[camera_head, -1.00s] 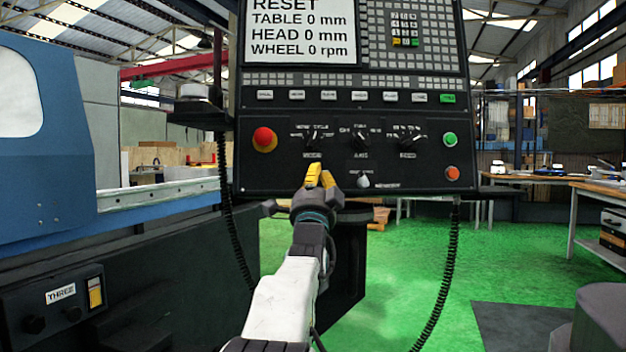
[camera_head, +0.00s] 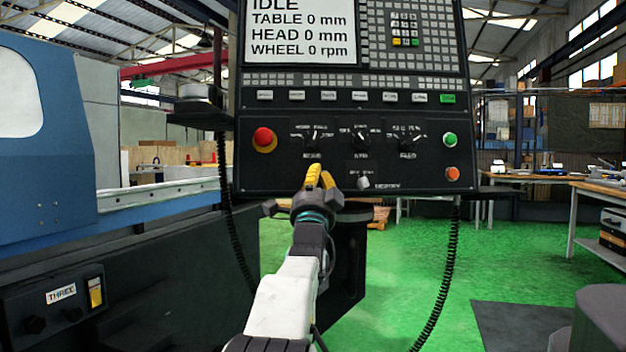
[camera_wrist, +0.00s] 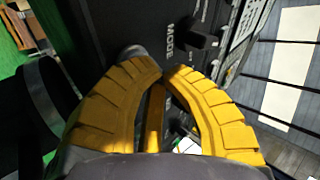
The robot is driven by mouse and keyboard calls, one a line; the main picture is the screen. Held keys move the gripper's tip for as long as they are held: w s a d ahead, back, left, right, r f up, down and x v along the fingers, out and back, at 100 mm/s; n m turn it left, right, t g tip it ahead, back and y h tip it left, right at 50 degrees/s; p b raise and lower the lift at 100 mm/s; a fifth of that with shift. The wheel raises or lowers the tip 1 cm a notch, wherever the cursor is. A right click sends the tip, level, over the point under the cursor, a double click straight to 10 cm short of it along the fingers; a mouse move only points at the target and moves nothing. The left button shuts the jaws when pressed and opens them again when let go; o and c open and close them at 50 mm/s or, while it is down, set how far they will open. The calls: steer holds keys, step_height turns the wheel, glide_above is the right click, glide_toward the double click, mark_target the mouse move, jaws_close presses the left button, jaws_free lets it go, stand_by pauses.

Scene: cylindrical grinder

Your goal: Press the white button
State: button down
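The white button (camera_head: 363,183) is a small pale knob low on the black control panel (camera_head: 260,180), below the middle rotary knob. My gripper (camera_head: 317,168) is in front of the panel's lower edge, left of the button and slightly higher in the picture. Its yellow fingers point up toward the panel. In the wrist view the fingertips (camera_wrist: 163,72) nearly meet, with nothing seen held between them. A small pale patch shows between the fingers there, but I cannot tell whether it is the button. The button looks clear of the gripper in the head view.
A red emergency knob (camera_head: 264,138), several rotary knobs, a green button (camera_head: 450,140) and an orange button (camera_head: 452,174) are on the panel. The screen (camera_head: 300,30) reads IDLE. A blue machine (camera_head: 45,150) stands left.

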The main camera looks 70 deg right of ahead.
steer(key=shift+s+a, duration=0.1)
steer(key=shift+a, duration=0.1)
steer(key=shift+s+a+r, duration=0.1)
steer(key=shift+s+a, duration=0.1)
steer(key=shift+a, duration=0.35)
stand_by(0.9)
